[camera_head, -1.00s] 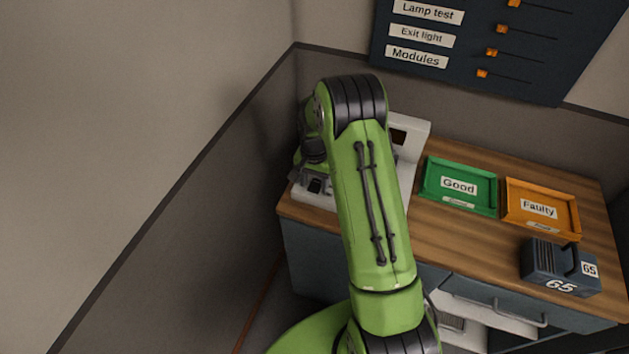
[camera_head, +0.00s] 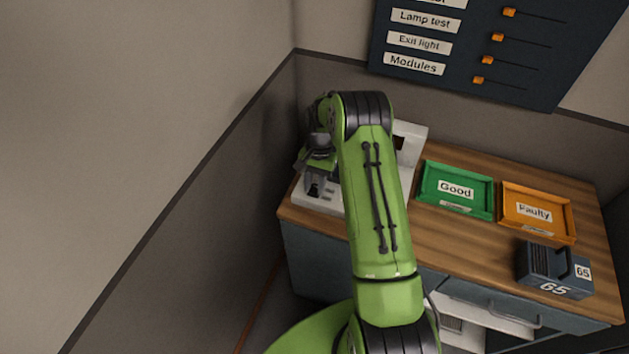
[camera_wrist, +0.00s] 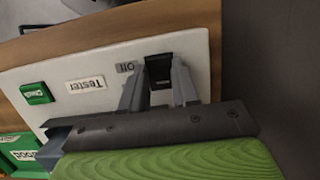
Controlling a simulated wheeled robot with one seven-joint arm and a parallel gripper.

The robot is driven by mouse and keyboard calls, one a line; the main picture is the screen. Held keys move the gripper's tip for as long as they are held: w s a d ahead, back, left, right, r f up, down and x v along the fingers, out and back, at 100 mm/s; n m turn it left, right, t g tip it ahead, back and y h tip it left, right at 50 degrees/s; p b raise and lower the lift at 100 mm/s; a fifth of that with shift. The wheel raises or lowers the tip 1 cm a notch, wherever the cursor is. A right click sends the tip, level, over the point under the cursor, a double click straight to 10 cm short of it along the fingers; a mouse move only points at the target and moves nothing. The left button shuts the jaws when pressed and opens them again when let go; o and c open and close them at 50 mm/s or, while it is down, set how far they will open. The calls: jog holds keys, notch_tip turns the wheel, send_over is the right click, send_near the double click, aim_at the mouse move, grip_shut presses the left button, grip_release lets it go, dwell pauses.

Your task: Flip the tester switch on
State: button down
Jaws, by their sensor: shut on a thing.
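The tester (camera_head: 409,160) is a white unit on the left end of the wooden bench, partly hidden behind my arm. The black tester switch (camera_wrist: 160,70) stands at the panel's edge beside the grey label. My gripper (camera_wrist: 160,82) has its two grey fingers on either side of the switch, shut on it. In the head view my gripper (camera_head: 318,188) is over the tester's front left part. The switch's exact tilt is unclear.
A green "Good" tray (camera_head: 428,186) and an orange "Faulty" tray (camera_head: 508,212) sit right of the tester. A dark module marked 65 (camera_head: 545,262) stands at the bench's front right. A fader panel (camera_head: 470,80) hangs on the back wall. A wall is close on the left.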

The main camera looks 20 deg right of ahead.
dwell(0.3)
jog(key=c, duration=0.8)
grip_release()
jog(key=shift+c, duration=0.2)
jog(key=shift+r, duration=0.1)
jog(key=p+v, duration=0.1)
jog(key=v, duration=1.4)
jog(key=shift+w+d+r, duration=0.25)
jog(key=shift+w+d, duration=0.05)
